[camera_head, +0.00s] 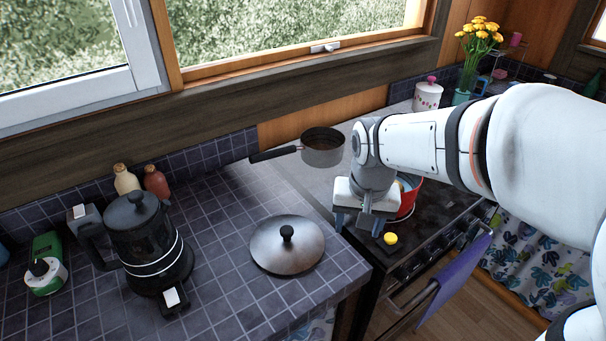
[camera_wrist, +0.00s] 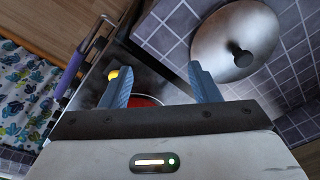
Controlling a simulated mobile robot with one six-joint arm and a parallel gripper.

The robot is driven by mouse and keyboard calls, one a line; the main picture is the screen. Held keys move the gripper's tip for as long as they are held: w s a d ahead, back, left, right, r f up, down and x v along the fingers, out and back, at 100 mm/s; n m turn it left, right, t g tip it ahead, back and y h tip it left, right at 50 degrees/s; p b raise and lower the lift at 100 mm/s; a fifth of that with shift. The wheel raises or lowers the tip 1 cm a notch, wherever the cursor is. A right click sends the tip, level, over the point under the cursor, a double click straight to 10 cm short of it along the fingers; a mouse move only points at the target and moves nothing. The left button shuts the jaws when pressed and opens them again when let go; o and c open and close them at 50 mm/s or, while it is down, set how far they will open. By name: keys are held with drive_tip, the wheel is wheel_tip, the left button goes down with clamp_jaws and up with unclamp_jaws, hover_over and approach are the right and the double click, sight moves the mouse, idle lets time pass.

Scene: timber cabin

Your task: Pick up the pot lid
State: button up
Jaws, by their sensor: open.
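The pot lid (camera_head: 287,245) is a round steel disc with a black knob, lying flat on the dark tiled counter, knob up. In the wrist view the lid (camera_wrist: 236,42) shows at the upper right, beyond the fingers. My gripper (camera_head: 364,226) is over the stove's front left, to the right of the lid and apart from it. In the wrist view its two blue fingers (camera_wrist: 160,88) are spread with nothing between them. A red pot (camera_head: 408,198) is partly hidden behind my gripper.
A saucepan (camera_head: 323,148) with a dark handle sits at the back of the stove. A black kettle (camera_head: 148,243) stands left of the lid. A purple towel (camera_head: 455,283) hangs at the oven front. Tiles around the lid are clear.

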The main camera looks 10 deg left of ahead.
drive_tip(key=w+a+p, duration=0.2)
drive_tip(key=w+a, duration=0.2)
drive_tip(key=a, duration=0.3)
drive_tip(key=g, duration=0.1)
hover_over(287, 229)
drive_tip(key=f, duration=0.1)
drive_tip(key=f+p, duration=0.1)
drive_tip(key=f, duration=0.1)
drive_tip(key=shift+s+f, duration=0.15)
drive_tip(key=shift+s, duration=0.2)
drive_tip(key=shift+w+f+p, duration=0.15)
drive_tip(key=shift+f+p, duration=0.25)
drive_tip(key=shift+f, duration=1.6)
drive_tip(key=shift+w+f+p, duration=0.1)
drive_tip(key=shift+f+p, duration=0.3)
drive_tip(key=shift+f, duration=1.55)
drive_tip(key=c, duration=1.2)
